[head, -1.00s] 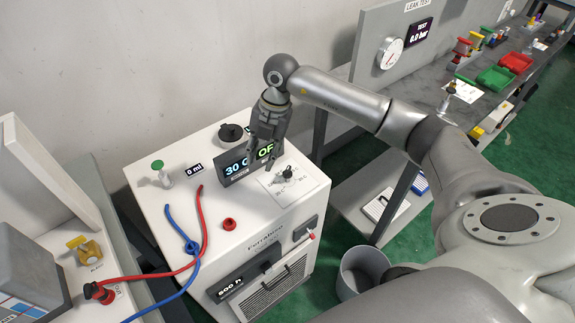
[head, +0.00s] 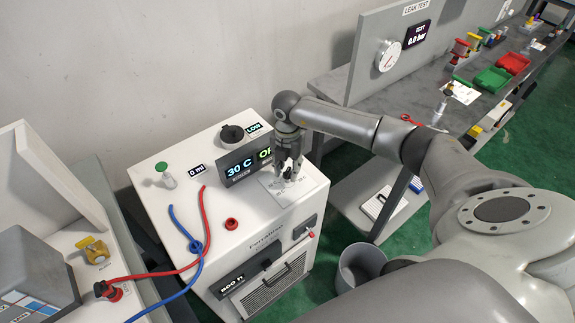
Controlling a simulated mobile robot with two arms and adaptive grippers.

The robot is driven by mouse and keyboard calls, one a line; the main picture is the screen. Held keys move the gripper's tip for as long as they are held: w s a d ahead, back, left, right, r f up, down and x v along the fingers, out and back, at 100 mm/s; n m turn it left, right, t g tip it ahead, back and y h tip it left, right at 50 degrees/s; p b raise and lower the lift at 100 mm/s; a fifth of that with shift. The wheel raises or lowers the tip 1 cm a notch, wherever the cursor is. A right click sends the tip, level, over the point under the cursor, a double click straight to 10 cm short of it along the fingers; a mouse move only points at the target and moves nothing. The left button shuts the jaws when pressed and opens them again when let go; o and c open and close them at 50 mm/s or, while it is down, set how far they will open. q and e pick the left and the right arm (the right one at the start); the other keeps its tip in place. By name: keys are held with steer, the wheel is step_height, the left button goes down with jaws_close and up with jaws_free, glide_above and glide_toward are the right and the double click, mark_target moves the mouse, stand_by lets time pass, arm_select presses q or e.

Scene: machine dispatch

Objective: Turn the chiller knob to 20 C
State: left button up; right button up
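The chiller is the white box (head: 215,240) at the centre left in the head view. Its display (head: 242,168) reads 30 C, with a partly hidden word beside it. The chiller knob (head: 288,172) is a small dark knob on a white scale plate (head: 306,190) on the top. My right gripper (head: 288,174) points down right at the knob and covers much of it. I cannot tell whether its fingers touch the knob or how far apart they are. My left gripper is not in view.
A red hose (head: 170,272) and a blue hose (head: 185,225) lie at the chiller's left. A black filler cap (head: 231,133) stands behind the display, near a LOW sign (head: 254,127). A grey bench (head: 440,85) with a gauge panel is at the right. A bin (head: 360,265) stands on the floor.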

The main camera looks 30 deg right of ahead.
steer(key=shift+f, duration=0.1)
jaws_close()
stand_by(0.4)
